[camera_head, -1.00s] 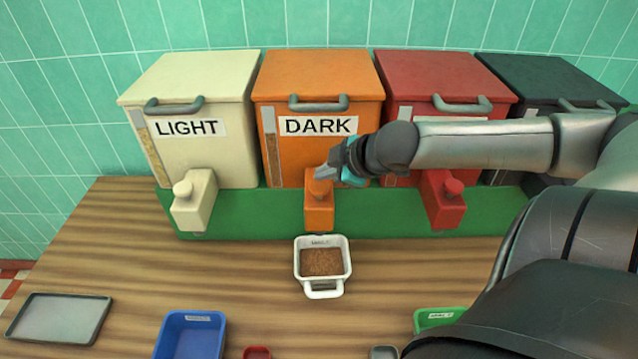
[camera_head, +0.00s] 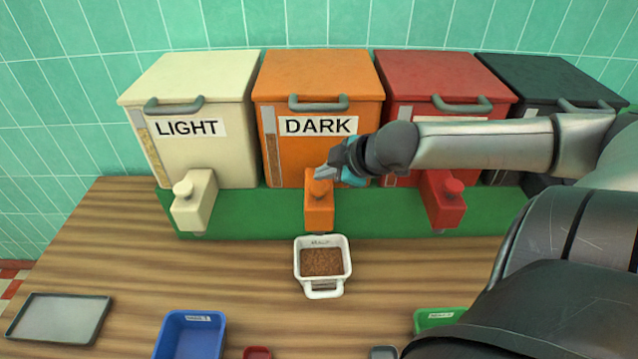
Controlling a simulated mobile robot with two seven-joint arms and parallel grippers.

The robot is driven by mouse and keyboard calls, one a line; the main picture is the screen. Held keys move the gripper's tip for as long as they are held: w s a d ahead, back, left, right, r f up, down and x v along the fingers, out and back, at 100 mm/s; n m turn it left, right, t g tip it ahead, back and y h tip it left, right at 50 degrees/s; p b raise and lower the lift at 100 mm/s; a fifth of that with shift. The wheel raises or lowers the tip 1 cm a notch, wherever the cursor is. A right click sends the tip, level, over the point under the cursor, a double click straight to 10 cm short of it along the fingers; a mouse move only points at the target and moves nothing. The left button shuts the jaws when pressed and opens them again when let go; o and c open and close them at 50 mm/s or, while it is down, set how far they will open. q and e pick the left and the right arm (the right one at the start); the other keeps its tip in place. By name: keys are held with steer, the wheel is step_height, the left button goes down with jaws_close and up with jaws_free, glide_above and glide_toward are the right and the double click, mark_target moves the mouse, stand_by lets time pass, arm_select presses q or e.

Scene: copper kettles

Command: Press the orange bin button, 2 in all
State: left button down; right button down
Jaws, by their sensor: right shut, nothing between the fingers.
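The orange bin (camera_head: 320,75) labelled DARK stands second from the left. Its orange button (camera_head: 319,188) sits on top of the orange spout block (camera_head: 319,214) at its front. My right gripper (camera_head: 322,172) is shut and empty, with its fingertips at the top of the button; whether they touch it I cannot tell. A white handled container (camera_head: 322,285) stands on the table below the spout and holds brown granules. My left gripper is not in view.
A cream LIGHT bin (camera_head: 190,90) stands left, a red bin (camera_head: 440,75) and a black bin (camera_head: 545,80) right. A grey tray (camera_head: 58,318), a blue container (camera_head: 189,335) and a green container (camera_head: 438,318) lie near the front. The left of the table is mostly clear.

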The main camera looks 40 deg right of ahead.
mark_target(324, 188)
steer(key=shift+f, duration=0.4)
steer(key=shift+s+f+b, duration=0.1)
steer(key=shift+f+b, duration=0.85)
steer(key=shift+f, duration=0.05)
stand_by(0.9)
steer(key=shift+r, duration=0.1)
steer(key=shift+r+p, duration=1.25)
steer(key=shift+p, duration=0.3)
step_height(324, 188, up, 5)
steer(key=p, duration=0.6)
steer(key=shift+r, duration=0.15)
